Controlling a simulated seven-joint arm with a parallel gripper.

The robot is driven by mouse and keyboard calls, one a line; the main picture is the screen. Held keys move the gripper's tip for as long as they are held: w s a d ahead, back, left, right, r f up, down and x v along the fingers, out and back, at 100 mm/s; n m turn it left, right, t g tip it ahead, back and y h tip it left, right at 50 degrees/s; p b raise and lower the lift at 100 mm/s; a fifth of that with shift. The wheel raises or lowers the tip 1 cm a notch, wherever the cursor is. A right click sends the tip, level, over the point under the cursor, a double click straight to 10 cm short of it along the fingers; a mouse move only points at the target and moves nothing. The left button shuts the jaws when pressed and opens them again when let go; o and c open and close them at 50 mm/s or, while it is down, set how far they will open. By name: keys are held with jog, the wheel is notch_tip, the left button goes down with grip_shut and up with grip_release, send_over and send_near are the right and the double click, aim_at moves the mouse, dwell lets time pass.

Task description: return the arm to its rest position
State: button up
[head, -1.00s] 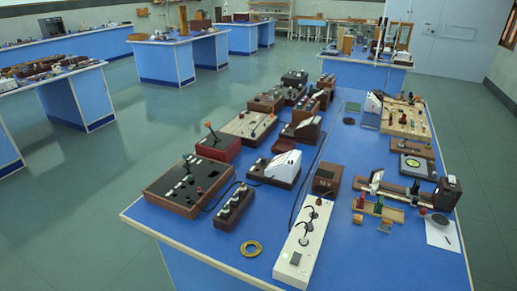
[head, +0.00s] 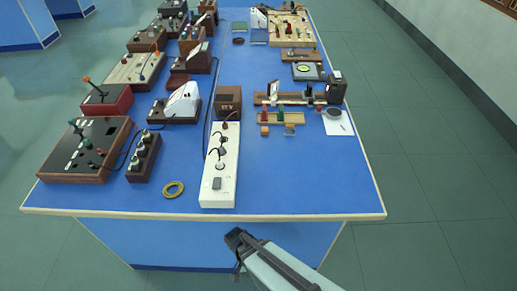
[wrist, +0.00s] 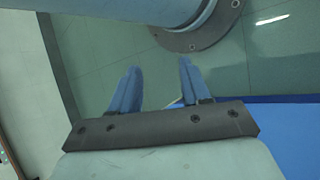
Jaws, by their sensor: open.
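My gripper (wrist: 158,68) shows in the wrist view with two blue fingers apart and nothing between them. Below the fingers is the dark mounting bar with screws. In the head view my arm reaches in from the bottom right. Its dark end lies in front of the near edge of the blue bench (head: 300,190), apart from the things on it. The fingers are too small to make out there.
A white power strip (head: 219,170) and a yellow ring (head: 173,189) lie near the bench's front edge. Wooden instrument boxes (head: 85,150) crowd the left. An optical rail (head: 290,98) and white paper (head: 338,123) are at right. The floor (head: 440,150) to the right is clear.

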jog(key=s+d+f+n+y, duration=0.1)
jog(key=s+d+f+y, duration=0.1)
jog(key=d, duration=0.6)
jog(key=s+d+f+n+y, duration=0.1)
jog(key=d+f+y, duration=0.2)
jog(key=d+f, duration=0.2)
jog(key=d, duration=0.2)
jog(key=shift+s+d+n+g+y, duration=0.3)
jog(key=shift+s+d+y, duration=0.05)
jog(key=shift+s+y, duration=0.05)
